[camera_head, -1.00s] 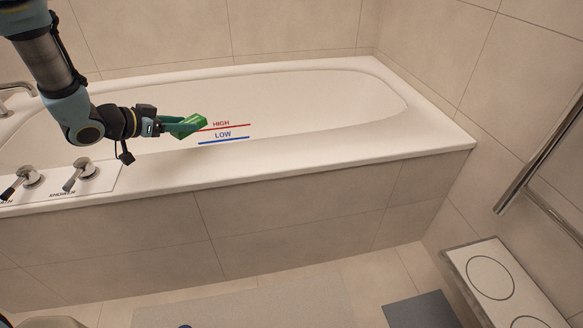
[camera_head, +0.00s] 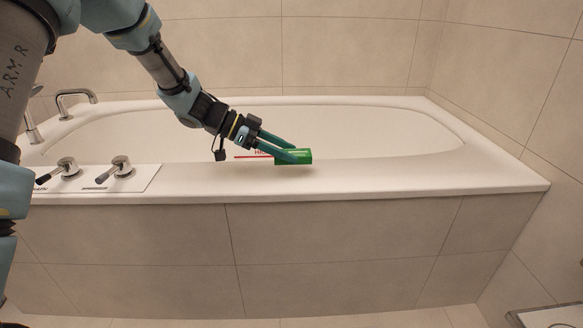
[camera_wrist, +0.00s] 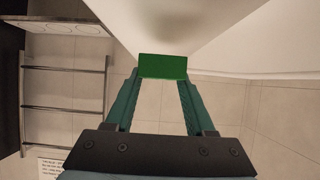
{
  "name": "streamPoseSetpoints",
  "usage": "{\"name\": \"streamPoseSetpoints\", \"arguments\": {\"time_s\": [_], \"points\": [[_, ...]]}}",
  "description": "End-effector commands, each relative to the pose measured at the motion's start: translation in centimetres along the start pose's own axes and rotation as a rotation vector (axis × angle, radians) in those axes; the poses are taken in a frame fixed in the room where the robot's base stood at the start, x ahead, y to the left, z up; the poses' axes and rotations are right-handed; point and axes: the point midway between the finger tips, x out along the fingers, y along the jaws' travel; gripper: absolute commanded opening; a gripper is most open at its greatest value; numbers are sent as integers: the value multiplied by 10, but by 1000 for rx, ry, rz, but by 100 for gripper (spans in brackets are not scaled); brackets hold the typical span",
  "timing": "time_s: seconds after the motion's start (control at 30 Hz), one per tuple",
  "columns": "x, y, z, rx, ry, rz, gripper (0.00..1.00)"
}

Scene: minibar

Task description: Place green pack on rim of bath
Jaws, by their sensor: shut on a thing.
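The green pack (camera_head: 301,156) is a small green box at the end of my arm. My gripper (camera_head: 290,151) is shut on it, with the teal fingers reaching down and to the right. In the wrist view the pack (camera_wrist: 163,66) sits between the fingertips of my gripper (camera_wrist: 160,80). The bath (camera_head: 400,188) is white with a broad flat rim. In the head view the pack appears over the inner edge of the front rim, with a faint shadow below it. I cannot tell whether it touches the rim.
Two tap levers (camera_head: 121,166) stand on a panel on the front rim, left of the pack. A spout (camera_head: 76,95) is at the back left. The rim right of the pack is clear. Towel rails (camera_wrist: 63,95) show in the wrist view.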

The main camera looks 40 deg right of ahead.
Motion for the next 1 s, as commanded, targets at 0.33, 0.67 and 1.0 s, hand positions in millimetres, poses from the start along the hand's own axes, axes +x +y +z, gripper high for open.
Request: {"name": "streamPoseSetpoints", "arguments": {"time_s": [0.33,0.67,1.0], "points": [[19,0,34,-1,0,1,0],[19,0,36,0,0,-1,0],[19,0,35,0,0,-1,85]]}}
